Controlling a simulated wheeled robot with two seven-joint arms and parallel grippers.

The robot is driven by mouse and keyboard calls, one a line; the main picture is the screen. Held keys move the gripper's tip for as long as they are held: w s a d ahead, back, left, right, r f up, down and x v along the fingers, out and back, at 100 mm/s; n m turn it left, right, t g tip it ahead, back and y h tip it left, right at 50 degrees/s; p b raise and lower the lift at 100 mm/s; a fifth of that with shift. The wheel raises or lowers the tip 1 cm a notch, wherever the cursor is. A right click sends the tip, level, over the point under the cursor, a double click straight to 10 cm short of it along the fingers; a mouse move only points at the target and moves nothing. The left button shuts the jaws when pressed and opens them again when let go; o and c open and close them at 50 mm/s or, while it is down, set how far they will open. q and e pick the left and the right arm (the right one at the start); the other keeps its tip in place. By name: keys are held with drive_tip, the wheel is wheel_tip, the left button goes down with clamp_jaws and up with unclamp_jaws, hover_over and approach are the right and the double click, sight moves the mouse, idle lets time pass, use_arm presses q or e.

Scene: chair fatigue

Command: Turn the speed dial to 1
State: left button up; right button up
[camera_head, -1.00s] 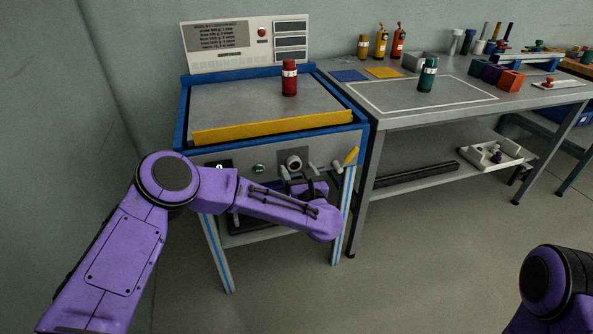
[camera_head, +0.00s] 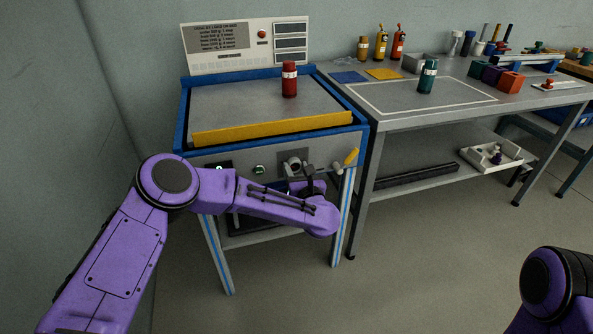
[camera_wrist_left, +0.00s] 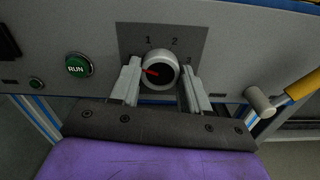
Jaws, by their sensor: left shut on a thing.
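The speed dial (camera_wrist_left: 160,70) is a round silver-white knob with a red pointer on a dark grey plate on the machine's front panel. The numbers 1 and 2 show above it, with another mark partly hidden at the right. The red pointer points left and slightly up, to the left of the 1. My left gripper (camera_wrist_left: 163,84) is shut on the dial, one finger on each side. In the head view the dial (camera_head: 294,165) shows just above my left gripper (camera_head: 304,178), partly covered by it. My right gripper is out of view.
A green RUN button (camera_wrist_left: 78,66) sits left of the dial. A lever with a yellow grip (camera_head: 351,157) sticks out to its right. A red bottle (camera_head: 289,80) stands on the machine's top, behind a yellow bar (camera_head: 270,128). A workbench (camera_head: 460,115) stands at the right.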

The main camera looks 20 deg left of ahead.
use_arm(q)
drive_tip(key=m, duration=0.4)
drive_tip(key=shift+m, duration=0.3)
drive_tip(key=shift+m+p, duration=0.6)
drive_tip(key=shift+m, duration=1.6)
drive_tip(key=o, duration=1.1)
drive_tip(key=shift+c, duration=0.2)
drive_tip(key=shift+s+d, duration=0.1)
drive_tip(key=v, duration=1)
drive_tip(key=shift+s+d, duration=0.15)
